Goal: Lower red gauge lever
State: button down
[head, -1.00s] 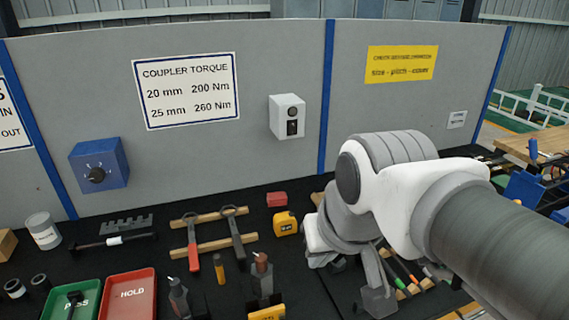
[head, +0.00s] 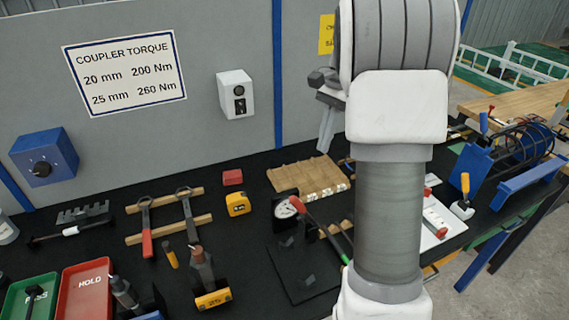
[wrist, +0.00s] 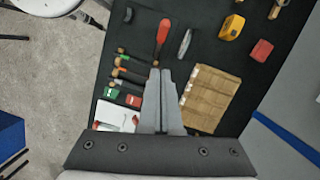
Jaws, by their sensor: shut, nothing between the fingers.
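The gauge (head: 285,208) has a white dial on a dark block and stands on the black bench in the head view. Its lever has a red grip (head: 297,204) beside the dial, with a dark rod running down to the right. In the wrist view the red lever grip (wrist: 162,32) lies just beyond my fingertips, and a thin silvery shape beside it looks like the gauge. My gripper (wrist: 161,70) is shut and empty, pointing toward the lever. In the head view my gripper (head: 327,125) hangs above the bench, apart from the lever, partly behind my arm.
A wooden block (head: 308,178) lies behind the gauge, and a yellow tape measure (head: 238,204) and red block (head: 232,177) lie to its left. Several coloured-handled tools (wrist: 122,70) lie near the lever in the wrist view. The grey wall panel (head: 200,135) stands behind.

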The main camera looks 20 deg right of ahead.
jog(key=a+f, duration=0.2)
jog(key=f, duration=0.4)
jog(key=s+a+f+m, duration=0.1)
jog(key=a+f, duration=0.1)
jog(key=f, duration=0.4)
jog(key=shift+s+a+f+g+p, duration=0.2)
jog(key=shift+a+f+g+p, duration=0.1)
jog(key=shift+p, duration=0.1)
jog(key=shift+a+f+h, duration=0.1)
jog(key=shift+a+h, duration=0.3)
jog(key=shift+a, duration=0.5)
jog(key=a+f+h+b, duration=0.4)
jog(key=a+f+h, duration=0.4)
jog(key=a, duration=0.2)
jog(key=shift+s+a+f+m+h, duration=0.2)
jog(key=shift+a+f+m+h, duration=0.15)
jog(key=shift+a+m+h, duration=0.05)
